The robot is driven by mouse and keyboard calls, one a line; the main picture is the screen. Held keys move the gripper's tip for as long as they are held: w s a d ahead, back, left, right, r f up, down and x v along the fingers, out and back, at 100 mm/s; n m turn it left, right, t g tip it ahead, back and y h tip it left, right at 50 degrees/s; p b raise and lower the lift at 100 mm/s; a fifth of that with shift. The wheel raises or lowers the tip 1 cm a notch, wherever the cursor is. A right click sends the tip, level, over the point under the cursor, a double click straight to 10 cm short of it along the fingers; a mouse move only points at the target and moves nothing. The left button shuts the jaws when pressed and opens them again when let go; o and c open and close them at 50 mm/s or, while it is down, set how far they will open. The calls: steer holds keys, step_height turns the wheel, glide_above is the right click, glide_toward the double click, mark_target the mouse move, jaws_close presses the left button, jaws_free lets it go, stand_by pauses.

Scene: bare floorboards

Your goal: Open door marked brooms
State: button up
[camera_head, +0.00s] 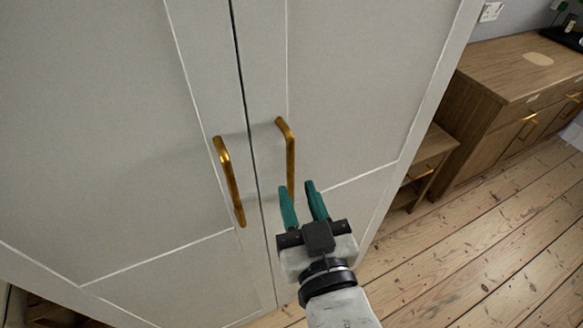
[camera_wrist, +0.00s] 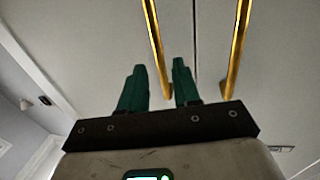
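A tall pale grey double-door cupboard fills the left and middle of the head view. Its left door (camera_head: 110,120) and right door (camera_head: 350,90) look closed, with a narrow dark seam between them. Each has a vertical brass handle: the left handle (camera_head: 229,180) and the right handle (camera_head: 290,155). No "brooms" marking is readable on either door. My gripper (camera_head: 298,188) is open, its two green fingers pointing at the right handle's lower end. In the wrist view, one handle (camera_wrist: 154,40) ends between the open fingers (camera_wrist: 160,68); I cannot tell the depth gap. The other handle (camera_wrist: 236,50) stands beside them.
A wooden sideboard (camera_head: 480,115) with brass-handled drawers stands to the right, with a lower wooden piece (camera_head: 428,165) between it and the cupboard. The floorboards (camera_head: 470,240) at right are clear. A wall socket (camera_head: 491,12) is at top right.

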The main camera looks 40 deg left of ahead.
mark_target(291, 176)
steer(key=x, duration=0.5)
steer(key=shift+w+a, duration=0.15)
steer(key=shift+a, duration=0.1)
jaws_close()
stand_by(0.4)
